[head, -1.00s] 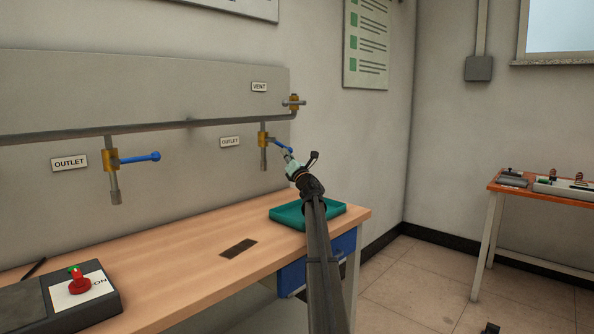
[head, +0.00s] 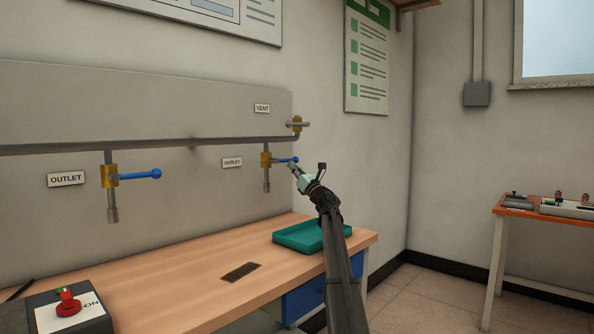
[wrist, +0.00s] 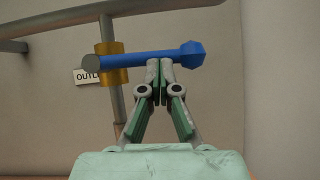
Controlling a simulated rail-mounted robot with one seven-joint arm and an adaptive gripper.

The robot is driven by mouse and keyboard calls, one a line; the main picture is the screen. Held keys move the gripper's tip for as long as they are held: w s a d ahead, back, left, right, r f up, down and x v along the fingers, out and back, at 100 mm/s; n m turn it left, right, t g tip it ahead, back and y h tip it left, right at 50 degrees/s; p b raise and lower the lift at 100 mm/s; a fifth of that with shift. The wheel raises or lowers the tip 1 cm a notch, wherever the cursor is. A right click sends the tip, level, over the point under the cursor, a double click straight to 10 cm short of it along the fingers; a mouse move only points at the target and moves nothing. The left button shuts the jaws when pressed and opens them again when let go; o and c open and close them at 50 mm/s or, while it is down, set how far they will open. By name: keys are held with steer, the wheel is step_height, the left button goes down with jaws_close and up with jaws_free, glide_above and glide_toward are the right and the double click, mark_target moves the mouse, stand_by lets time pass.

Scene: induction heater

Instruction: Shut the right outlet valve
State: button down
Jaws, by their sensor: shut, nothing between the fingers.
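The right outlet valve (head: 266,160) is a brass body on a short vertical pipe below the long horizontal pipe. Its blue lever (head: 285,160) points right, about level and across the vertical pipe. The wrist view shows the lever (wrist: 150,60) large, with its knob end at the right. My gripper (head: 293,167) is shut and empty just under the lever's outer part. In the wrist view its fingertips (wrist: 159,64) meet at the lever's lower edge, left of the knob; they appear to touch it.
The left outlet valve (head: 110,176) also has a level blue lever. The vent valve (head: 297,124) sits above right of the right outlet valve. Below are a wooden bench (head: 170,281), a teal tray (head: 300,246) and a control box with a red knob (head: 68,302).

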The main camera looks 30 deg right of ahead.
steer(key=shift+f, duration=0.15)
steer(key=v, duration=1.2)
stand_by(0.3)
